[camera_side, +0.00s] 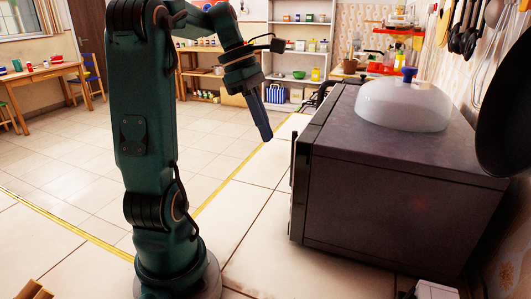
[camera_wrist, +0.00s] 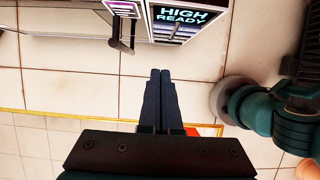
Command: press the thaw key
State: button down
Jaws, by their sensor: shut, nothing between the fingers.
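A dark microwave (camera_side: 390,205) stands on the tiled counter at the right of the side view, its front turned left toward my arm. In the wrist view its front edge is at the top, with a lit display (camera_wrist: 182,17) reading "HIGH READY" and part of a control panel. No key marked thaw can be read; most of the panel is cut off or too steeply seen. My gripper (camera_side: 267,137) is shut and empty, pointing down in front of the microwave with a gap between. In the wrist view its fingertips (camera_wrist: 160,72) are together, below the display and left of it.
The microwave's door handle (camera_wrist: 123,36) sticks out left of the panel. A pale dome cover (camera_side: 403,105) with a blue knob sits on the microwave. A dark pan (camera_side: 505,110) and several utensils hang at the right. Counter in front of the microwave is clear.

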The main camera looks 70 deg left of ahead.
jog(key=w+d+f, duration=0.3)
jog(key=d, duration=0.1)
jog(key=shift+w+f, duration=0.25)
jog(key=shift+w, duration=0.15)
jog(key=shift+w+d, duration=0.6)
jog(key=s+a+r, duration=0.6)
jog(key=r, duration=0.3)
dwell(0.5)
